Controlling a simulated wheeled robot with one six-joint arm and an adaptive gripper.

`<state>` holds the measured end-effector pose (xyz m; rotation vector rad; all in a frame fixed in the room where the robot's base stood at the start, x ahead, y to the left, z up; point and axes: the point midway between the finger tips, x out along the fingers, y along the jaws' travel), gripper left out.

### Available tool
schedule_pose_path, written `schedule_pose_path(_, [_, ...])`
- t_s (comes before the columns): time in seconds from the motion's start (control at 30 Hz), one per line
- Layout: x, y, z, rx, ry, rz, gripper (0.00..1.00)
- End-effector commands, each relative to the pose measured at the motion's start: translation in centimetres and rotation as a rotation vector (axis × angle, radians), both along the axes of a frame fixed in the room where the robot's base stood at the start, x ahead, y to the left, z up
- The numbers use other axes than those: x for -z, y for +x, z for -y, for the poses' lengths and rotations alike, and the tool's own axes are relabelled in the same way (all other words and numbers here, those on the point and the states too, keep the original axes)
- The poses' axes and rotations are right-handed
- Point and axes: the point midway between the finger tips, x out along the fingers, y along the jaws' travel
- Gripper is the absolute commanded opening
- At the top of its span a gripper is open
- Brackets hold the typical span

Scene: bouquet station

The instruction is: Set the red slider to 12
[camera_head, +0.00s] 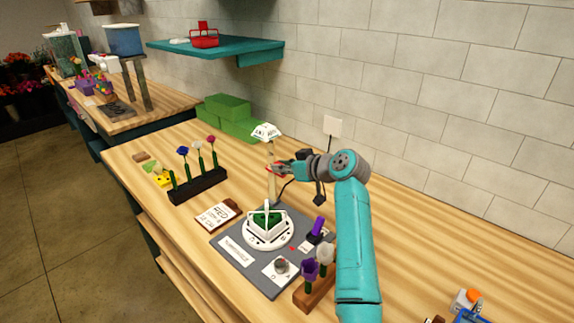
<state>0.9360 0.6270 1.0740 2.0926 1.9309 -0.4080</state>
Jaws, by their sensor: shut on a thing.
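A pale upright post (271,185) stands at the back of the grey board, with a white lettered sign (266,131) on top. A small red piece (275,169) shows beside the post, partly hidden by my gripper, and looks like the red slider. My gripper (281,169) reaches in from the right at about the upper middle of the post and is shut on the red piece. Any scale marks on the post are too small to read, so I cannot tell the setting.
Flower racks stand to the left (198,186) and front right (315,288). Green blocks (228,107) sit behind.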

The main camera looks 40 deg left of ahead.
Motion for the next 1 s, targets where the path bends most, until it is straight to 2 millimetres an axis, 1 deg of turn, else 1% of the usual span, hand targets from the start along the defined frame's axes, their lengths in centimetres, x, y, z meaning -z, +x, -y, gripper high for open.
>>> schedule_pose_path(0.03, [0.4,-0.1,0.0,-0.001,-0.005,-0.004,0.0])
schedule_pose_path(0.13, [0.5,-0.1,0.0,0.0,-0.006,-0.005,0.0])
schedule_pose_path(0.17, [0.6,-0.1,0.0,-0.001,-0.007,-0.005,0.2])
schedule_pose_path(0.2, [0.6,-0.1,0.0,-0.001,-0.007,-0.006,0.3])
schedule_pose_path(0.27, [0.6,-0.1,0.0,-0.001,-0.007,-0.006,0.44])
schedule_pose_path(0.57, [0.3,-0.1,0.1,-0.001,-0.004,-0.004,0.44])
schedule_pose_path(0.67, [0.1,-0.1,0.6,0.0,-0.003,-0.003,0.44])
schedule_pose_path(0.77, [-0.3,-0.1,1.7,0.0,-0.003,-0.002,0.44])
schedule_pose_path(1.0, [-2.0,-0.5,6.0,0.001,-0.004,-0.002,0.44])
